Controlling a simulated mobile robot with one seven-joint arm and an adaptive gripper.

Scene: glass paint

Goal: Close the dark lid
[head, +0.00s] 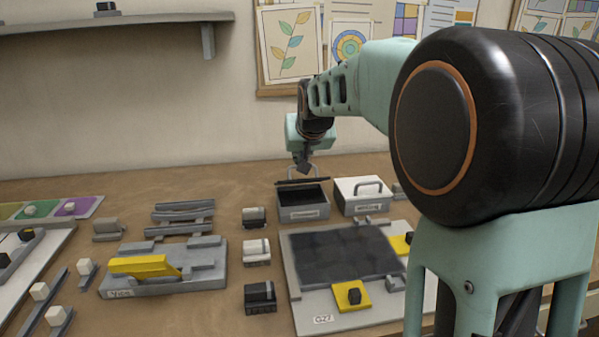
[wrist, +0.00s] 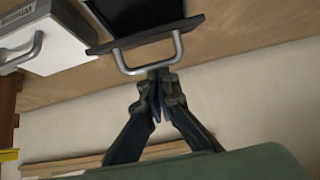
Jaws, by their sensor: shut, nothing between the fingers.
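A grey box (head: 303,210) with a dark open inside stands toward the back of the table. Its dark lid (head: 302,182) is raised at the back, seen nearly edge-on, with a pale handle. In the wrist view the lid's dark plate (wrist: 120,43) and its handle (wrist: 148,66) are at the top. My gripper (head: 304,168) is shut and empty, just behind the lid. In the wrist view its fingertips (wrist: 160,76) are close to the handle; I cannot tell whether they touch it.
A white-lidded box (head: 362,195) stands right beside the grey box, its lid down. In front are a grey board with a dark panel (head: 345,253), several small blocks, and a vise (head: 165,275) with a yellow part. The wall is close behind.

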